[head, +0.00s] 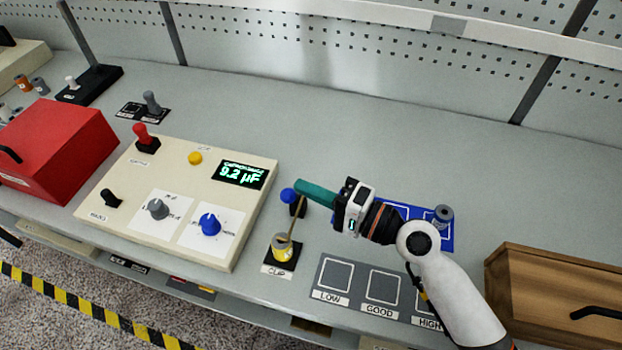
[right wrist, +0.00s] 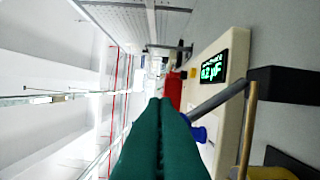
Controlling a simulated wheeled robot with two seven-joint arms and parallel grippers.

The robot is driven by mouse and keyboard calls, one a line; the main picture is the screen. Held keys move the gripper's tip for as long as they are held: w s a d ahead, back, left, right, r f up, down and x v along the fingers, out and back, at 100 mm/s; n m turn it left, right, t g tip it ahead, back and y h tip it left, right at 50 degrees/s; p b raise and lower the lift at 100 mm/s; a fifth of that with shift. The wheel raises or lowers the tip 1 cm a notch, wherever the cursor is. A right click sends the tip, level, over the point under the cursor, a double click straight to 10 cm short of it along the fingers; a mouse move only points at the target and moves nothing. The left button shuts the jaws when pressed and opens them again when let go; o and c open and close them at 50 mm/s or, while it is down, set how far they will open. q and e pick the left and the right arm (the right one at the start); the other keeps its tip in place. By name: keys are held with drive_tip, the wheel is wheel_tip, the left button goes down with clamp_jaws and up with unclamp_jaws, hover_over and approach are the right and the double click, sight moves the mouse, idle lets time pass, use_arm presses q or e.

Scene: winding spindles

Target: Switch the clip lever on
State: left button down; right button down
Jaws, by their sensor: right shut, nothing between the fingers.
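The clip lever stands on a black base plate (head: 295,257) labelled CLIP. A yellow cylinder (head: 282,246) on the plate carries a thin brass rod (head: 295,220) up to a black block with a blue knob (head: 288,195). In the right wrist view, the black block (right wrist: 287,82), a grey rod (right wrist: 220,98) and the brass post (right wrist: 248,130) are at the right. My right gripper (head: 300,187) is shut and empty, its teal fingers beside the blue knob. I cannot tell whether they touch. The fingers also show in the right wrist view (right wrist: 162,105). My left gripper is out of view.
A cream meter panel (head: 225,255) reading 9.2 µF stands left of the clip. Grey LOW, GOOD and HIGH plates (head: 360,305) lie to its right. A blue mat (head: 447,245) lies behind my right arm. A wooden box (head: 550,290) is at right, a red box (head: 65,135) at left.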

wheel_tip(320, 180, up, 10)
drive_tip(key=p, duration=0.2)
drive_tip(key=shift+f, duration=0.1)
idle(0.6)
